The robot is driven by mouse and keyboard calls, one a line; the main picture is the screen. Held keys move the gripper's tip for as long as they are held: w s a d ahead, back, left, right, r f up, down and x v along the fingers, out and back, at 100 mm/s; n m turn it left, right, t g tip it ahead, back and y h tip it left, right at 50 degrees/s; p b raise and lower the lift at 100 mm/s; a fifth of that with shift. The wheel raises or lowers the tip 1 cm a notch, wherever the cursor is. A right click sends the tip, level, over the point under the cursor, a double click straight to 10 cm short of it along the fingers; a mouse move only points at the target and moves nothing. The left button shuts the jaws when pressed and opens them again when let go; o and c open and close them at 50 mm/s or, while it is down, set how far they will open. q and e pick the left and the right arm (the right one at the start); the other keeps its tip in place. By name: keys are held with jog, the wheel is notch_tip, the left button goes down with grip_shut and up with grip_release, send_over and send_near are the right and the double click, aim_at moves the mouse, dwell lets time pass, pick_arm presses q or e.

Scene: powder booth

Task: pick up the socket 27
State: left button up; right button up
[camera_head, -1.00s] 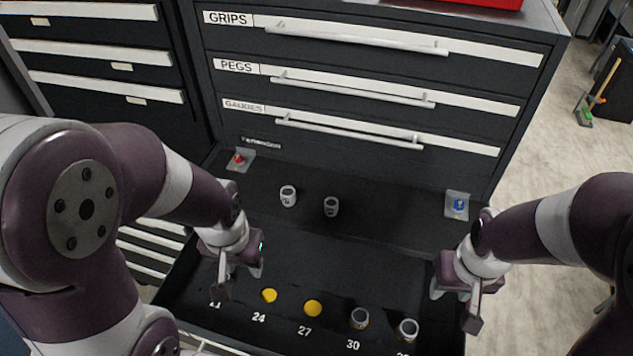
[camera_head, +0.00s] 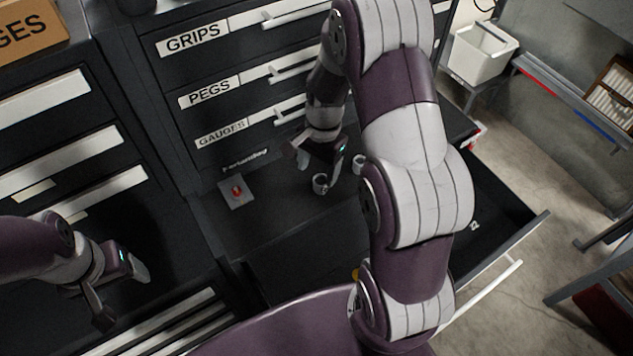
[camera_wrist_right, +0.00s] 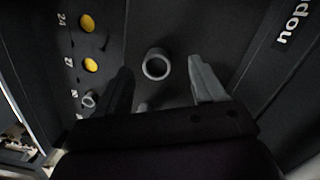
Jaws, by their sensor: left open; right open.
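Two grey sockets stand on the dark surface behind the numbered spots. One socket (camera_head: 320,184) is just below my right gripper (camera_head: 318,167); the other socket (camera_head: 358,164) is to its right, partly behind my arm. No size marking is legible, so I cannot tell which is 27. In the right wrist view a socket ring (camera_wrist_right: 156,64) lies between the open fingers, seen from above and not gripped. Another piece (camera_wrist_right: 142,107) is mostly hidden by the gripper. The yellow spot labelled 27 (camera_wrist_right: 91,65) is empty. My left gripper (camera_head: 122,292) is open and empty at lower left.
The yellow spot 24 (camera_wrist_right: 87,22) is bare; a socket (camera_wrist_right: 89,100) sits at spot 30. A plate with a red part (camera_head: 237,191) lies left of the sockets. The cabinet front with handles (camera_head: 290,68) rises close behind. My right arm hides much of the drawer.

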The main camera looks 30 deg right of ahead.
aim_at(321, 180)
jog(key=f, duration=0.2)
jog(key=d+f+p, duration=0.1)
jog(key=f, duration=0.1)
jog(key=shift+f, duration=0.65)
jog(key=shift+s+a+r, duration=0.1)
jog(key=shift+s+a, duration=0.05)
jog(key=shift+a, duration=0.2)
jog(key=shift+s+d, duration=0.1)
jog(key=c, duration=1.2)
jog(key=shift+c, duration=0.2)
